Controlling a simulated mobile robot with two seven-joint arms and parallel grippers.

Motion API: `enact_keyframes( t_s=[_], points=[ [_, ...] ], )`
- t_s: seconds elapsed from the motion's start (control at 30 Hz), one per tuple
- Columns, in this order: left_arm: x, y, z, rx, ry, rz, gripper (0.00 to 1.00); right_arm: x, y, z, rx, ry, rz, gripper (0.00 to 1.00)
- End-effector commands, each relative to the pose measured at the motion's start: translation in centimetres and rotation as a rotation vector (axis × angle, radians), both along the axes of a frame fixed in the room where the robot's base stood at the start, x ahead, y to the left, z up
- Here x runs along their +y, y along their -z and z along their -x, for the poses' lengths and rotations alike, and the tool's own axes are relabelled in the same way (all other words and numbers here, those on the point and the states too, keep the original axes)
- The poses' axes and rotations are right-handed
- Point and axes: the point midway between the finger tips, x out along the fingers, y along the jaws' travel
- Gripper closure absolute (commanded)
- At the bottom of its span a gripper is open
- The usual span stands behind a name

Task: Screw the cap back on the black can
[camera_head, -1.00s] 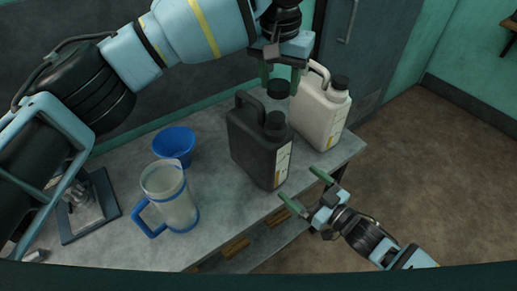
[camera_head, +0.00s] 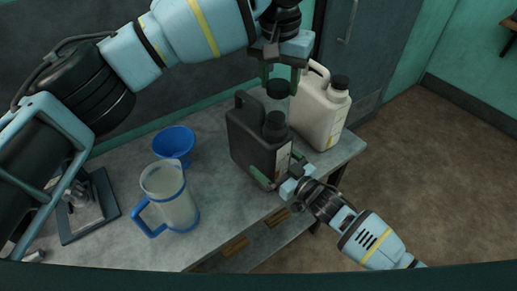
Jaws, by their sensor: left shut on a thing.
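The black can (camera_head: 252,143) stands upright on the grey workbench, its handle to the left and a pale label on its right face. Its dark neck (camera_head: 275,122) points up. My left gripper (camera_head: 279,80) comes down from above and is shut on the black cap (camera_head: 277,89), which appears above the neck, apart from it. My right gripper (camera_head: 280,167) is at the can's lower front right. Its green fingers are spread, one to each side of the labelled face. Whether they touch the can I cannot tell.
A white can (camera_head: 318,115) with a black cap stands close behind on the right. A blue bowl-shaped funnel (camera_head: 174,143) and a clear jug with blue handle (camera_head: 168,198) stand to the left. A metal stand (camera_head: 88,208) is farther left. The workbench's front edge (camera_head: 240,235) is near.

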Motion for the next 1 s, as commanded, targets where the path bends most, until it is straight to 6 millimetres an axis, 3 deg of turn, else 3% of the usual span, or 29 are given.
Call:
enact_keyframes(
  t_s=[0.13,0.57,0.67,1.0],
  points=[
    [0.0,0.0,0.0,0.000,0.000,0.000,0.74,0.0,0.0,0.0,0.000,0.000,0.000,0.01],
    [0.0,0.0,0.0,0.000,0.000,0.000,0.74,0.0,0.0,0.0,0.000,0.000,0.000,0.57],
    [0.0,0.3,0.0,0.001,0.000,0.000,0.74,0.0,0.0,0.0,0.000,0.000,0.000,0.57],
    [0.0,4.5,0.1,0.002,0.000,0.001,0.74,0.0,0.0,0.0,0.000,0.000,0.000,0.57]
  ],
)
